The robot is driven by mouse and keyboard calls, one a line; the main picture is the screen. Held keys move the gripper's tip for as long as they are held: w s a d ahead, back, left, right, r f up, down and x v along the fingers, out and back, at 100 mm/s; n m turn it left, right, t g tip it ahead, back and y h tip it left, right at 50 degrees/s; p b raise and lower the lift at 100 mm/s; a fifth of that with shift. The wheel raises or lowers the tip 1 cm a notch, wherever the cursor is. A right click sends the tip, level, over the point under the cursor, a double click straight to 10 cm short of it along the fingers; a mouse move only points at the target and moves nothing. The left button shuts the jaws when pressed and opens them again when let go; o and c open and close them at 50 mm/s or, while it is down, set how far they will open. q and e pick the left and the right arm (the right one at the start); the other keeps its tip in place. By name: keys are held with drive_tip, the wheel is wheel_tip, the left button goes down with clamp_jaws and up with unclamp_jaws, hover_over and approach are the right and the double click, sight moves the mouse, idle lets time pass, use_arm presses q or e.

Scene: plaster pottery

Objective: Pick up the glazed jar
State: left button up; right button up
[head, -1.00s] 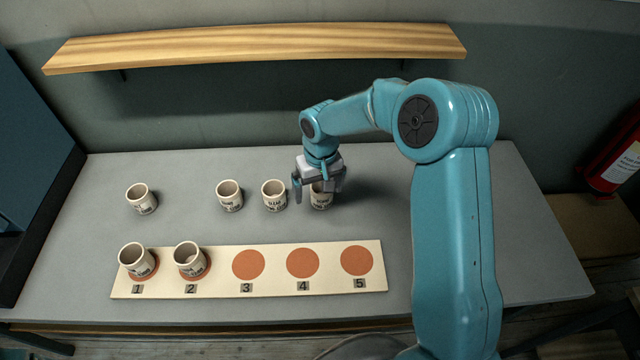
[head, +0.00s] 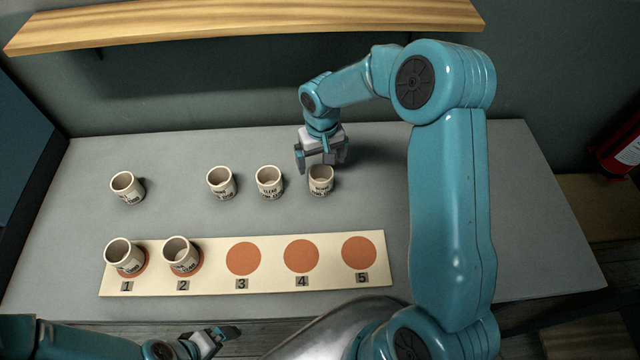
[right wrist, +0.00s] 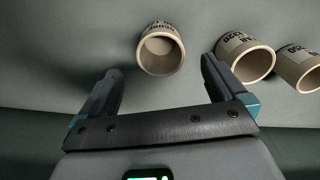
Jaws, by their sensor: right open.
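Several cream jars with dark lettering stand upright in a back row on the grey table. They are a far-left jar (head: 126,189), a second jar (head: 221,184), a third jar (head: 269,184) with a label that seems to read CLEAR, and a rightmost jar (head: 320,184). I cannot tell by label which is the glazed one. My right gripper (head: 321,166) is open and empty, just above and behind the rightmost jar. In the right wrist view that jar (right wrist: 161,52) sits ahead, between the finger directions. My left gripper (head: 222,336) is low at the front; its jaws are unclear.
A cream board (head: 215,287) has numbered orange discs. A jar (head: 124,256) stands at 1 and another jar (head: 181,256) at 2. Discs 3 (head: 243,258), 4 (head: 301,256) and 5 (head: 358,252) are bare. A wooden shelf (head: 240,24) hangs behind.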

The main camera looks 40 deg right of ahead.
sight(321, 180)
drive_tip(key=f+b, duration=0.1)
drive_tip(key=f, duration=0.2)
drive_tip(key=shift+s+d+f, duration=0.1)
drive_tip(key=shift+s+f, duration=0.1)
drive_tip(key=shift+d+f, duration=0.1)
drive_tip(key=shift+f, duration=0.15)
drive_tip(key=shift+f+b, duration=0.35)
drive_tip(key=shift+f, duration=0.1)
drive_tip(key=f+b, duration=0.1)
drive_tip(key=f, duration=0.3)
drive_tip(key=shift+w+f+b, duration=0.2)
drive_tip(key=shift+b, duration=0.2)
use_arm(q)
drive_tip(key=f, duration=0.4)
drive_tip(key=shift+s+a+f, duration=0.1)
drive_tip(key=shift+s+f, duration=0.05)
drive_tip(key=shift+s, duration=0.1)
use_arm(e)
drive_tip(key=shift+a+r, duration=0.1)
drive_tip(key=shift+a, duration=0.2)
drive_tip(key=c, duration=1.2)
